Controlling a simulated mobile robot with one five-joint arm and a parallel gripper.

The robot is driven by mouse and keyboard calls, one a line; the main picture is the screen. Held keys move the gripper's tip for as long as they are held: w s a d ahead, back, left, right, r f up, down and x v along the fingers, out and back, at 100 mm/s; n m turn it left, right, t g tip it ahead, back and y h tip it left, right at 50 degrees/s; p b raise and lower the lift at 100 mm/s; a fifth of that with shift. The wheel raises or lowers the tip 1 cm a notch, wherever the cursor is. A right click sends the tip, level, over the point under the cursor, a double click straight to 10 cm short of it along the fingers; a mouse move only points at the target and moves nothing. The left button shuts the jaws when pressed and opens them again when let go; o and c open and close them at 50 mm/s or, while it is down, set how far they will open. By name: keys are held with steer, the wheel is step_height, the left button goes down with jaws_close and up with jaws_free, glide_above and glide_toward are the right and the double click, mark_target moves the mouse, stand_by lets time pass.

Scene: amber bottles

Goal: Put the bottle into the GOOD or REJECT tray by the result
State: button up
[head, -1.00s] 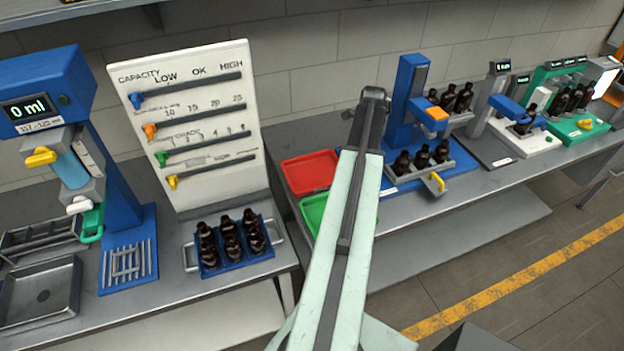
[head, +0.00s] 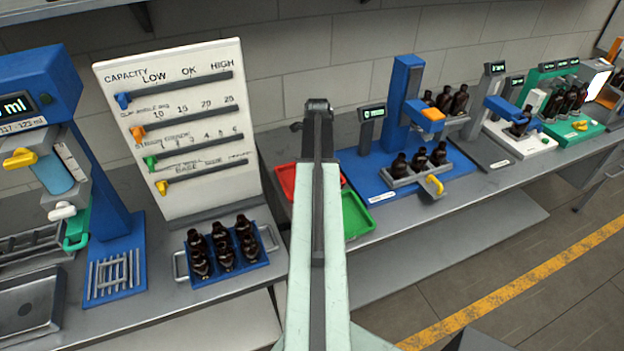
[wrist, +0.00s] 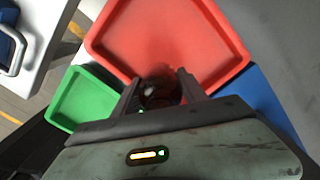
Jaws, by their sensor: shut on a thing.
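My gripper (wrist: 160,92) is shut on a dark amber bottle (wrist: 160,95) in the wrist view. The bottle is over the near edge of the red tray (wrist: 165,38); I cannot tell its height above it. The green tray (wrist: 82,100) lies to the left in the wrist view. In the head view, my arm covers the middle of the trays; the red tray (head: 286,180) shows at the left and the green tray (head: 356,214) at the right. The gripper's fingers and held bottle are hidden there. Both trays look empty where they show.
A blue rack of amber bottles (head: 222,252) stands on the left bench, by the white capacity board (head: 180,120). A blue press station (head: 405,100) with several bottles (head: 420,158) and a small display (head: 372,114) stands right of the trays.

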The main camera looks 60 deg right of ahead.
steer(key=shift+w+a, duration=0.3)
steer(key=shift+w, duration=0.25)
steer(key=f+b, duration=0.4)
steer(key=shift+w+a+f, duration=0.1)
steer(key=shift+w, duration=0.15)
steer(key=shift+r, duration=0.25)
steer(key=shift+f, duration=0.15)
steer(key=o, duration=1.4)
step_height(320, 180, up, 13)
steer(key=p, duration=1.2)
steer(key=shift+f+p, duration=0.2)
steer(key=shift+p, duration=0.1)
steer(key=shift+f, duration=0.1)
